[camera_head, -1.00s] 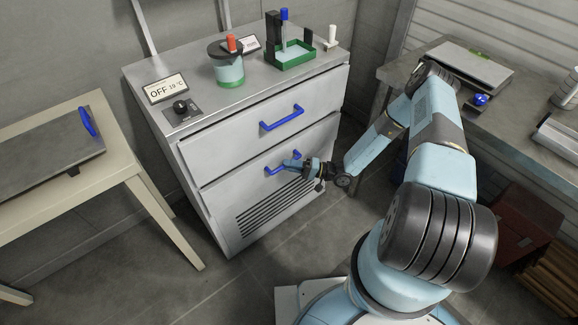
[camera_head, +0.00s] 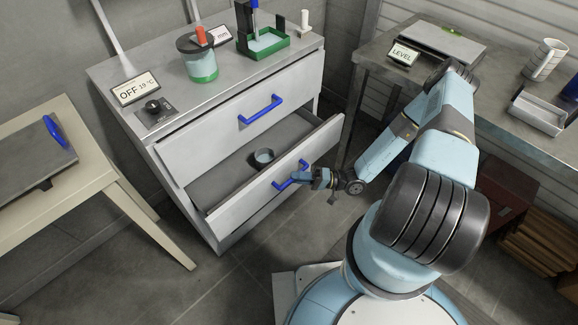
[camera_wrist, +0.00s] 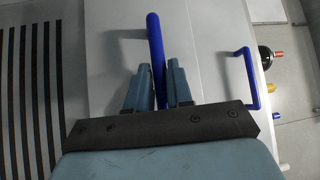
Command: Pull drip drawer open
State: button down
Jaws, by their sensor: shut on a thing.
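The drip drawer (camera_head: 232,207) is the lower drawer of the grey cabinet, and it stands out from the cabinet front with its inside showing. A small round dark-rimmed cup (camera_head: 263,157) is inside it, towards the back. My gripper (camera_head: 296,179) is shut on the drawer's blue handle (camera_head: 287,172). In the wrist view the blue handle (camera_wrist: 155,45) runs between the two fingers (camera_wrist: 158,88). The upper drawer (camera_head: 225,126) is closed, and its blue handle (camera_head: 262,109) also shows in the wrist view (camera_wrist: 249,78).
On the cabinet top are an OFF 19 °C display (camera_head: 136,88), a knob (camera_head: 153,106), a lidded jar (camera_head: 201,62) and a green tray stand (camera_head: 264,43). A beige table (camera_head: 95,165) stands left, a grey bench (camera_head: 480,95) right. Floor before the drawer looks clear.

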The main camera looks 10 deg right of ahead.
jog(key=s+d, duration=0.4)
jog(key=shift+s+f, duration=0.2)
jog(key=shift+s, duration=0.15)
jog(key=c, duration=1.4)
grip_release()
jog(key=o, duration=0.3)
jog(key=shift+r, duration=0.1)
jog(key=d+f, duration=0.1)
jog(key=d, duration=0.6)
jog(key=shift+s+d, duration=0.2)
jog(key=shift+s, duration=0.1)
jog(key=shift+f, duration=0.1)
